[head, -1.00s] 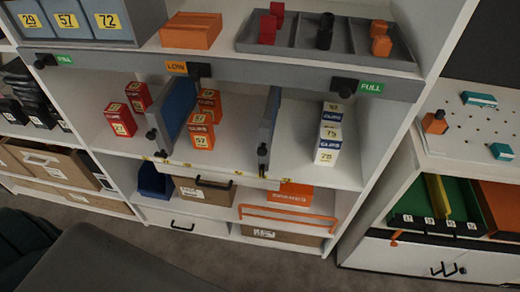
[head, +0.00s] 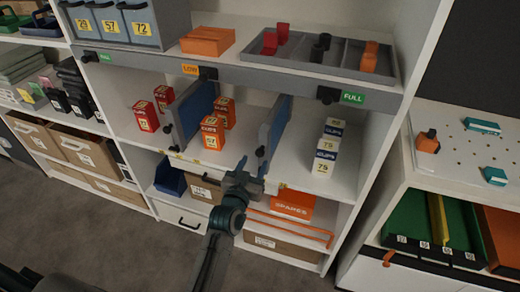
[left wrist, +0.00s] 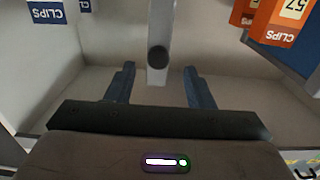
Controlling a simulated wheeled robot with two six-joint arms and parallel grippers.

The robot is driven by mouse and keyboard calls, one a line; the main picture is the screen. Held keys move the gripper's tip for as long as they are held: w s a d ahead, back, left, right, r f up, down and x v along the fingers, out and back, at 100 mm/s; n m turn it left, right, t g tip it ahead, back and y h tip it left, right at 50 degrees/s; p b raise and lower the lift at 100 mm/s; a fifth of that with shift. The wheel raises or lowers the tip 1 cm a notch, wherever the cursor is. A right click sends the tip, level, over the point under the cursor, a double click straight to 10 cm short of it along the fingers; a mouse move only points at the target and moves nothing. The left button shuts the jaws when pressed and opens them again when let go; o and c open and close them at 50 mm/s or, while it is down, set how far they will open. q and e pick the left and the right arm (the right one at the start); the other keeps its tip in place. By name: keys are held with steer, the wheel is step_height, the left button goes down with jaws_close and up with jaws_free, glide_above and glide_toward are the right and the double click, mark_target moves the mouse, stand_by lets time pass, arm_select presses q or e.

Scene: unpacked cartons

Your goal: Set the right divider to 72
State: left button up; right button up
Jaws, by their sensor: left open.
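The right divider (head: 274,130) is a blue-grey upright panel on the middle shelf, between the orange boxes (head: 213,138) and the white-and-blue CLIPS boxes (head: 326,153). A black knob (head: 260,152) sits on its front edge. My left gripper (head: 243,180) is at the shelf's front edge, just below and left of the knob in the head view. In the left wrist view, the open gripper (left wrist: 160,86) is empty, and the knob (left wrist: 158,57) shows between and beyond its fingertips, apart from them. My right gripper is not in view.
The left divider (head: 188,110) stands between red boxes (head: 145,115) and the orange boxes. Small yellow marks (head: 178,148) line the shelf's front edge; their numbers are unreadable. Above is a grey rail with LOW (head: 190,69) and FULL (head: 352,97) tags. An orange SPARES box (head: 293,203) is below.

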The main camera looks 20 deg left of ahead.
mark_target(259, 155)
arm_select(q)
steer(key=w, duration=0.5)
steer(key=w+p, duration=0.1)
steer(key=w, duration=0.1)
steer(key=shift+w+d, duration=0.25)
steer(key=shift+w, duration=0.1)
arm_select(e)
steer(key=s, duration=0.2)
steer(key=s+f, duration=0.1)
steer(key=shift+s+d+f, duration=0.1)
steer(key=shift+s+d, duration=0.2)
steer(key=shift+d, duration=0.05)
arm_select(q)
jaws_close()
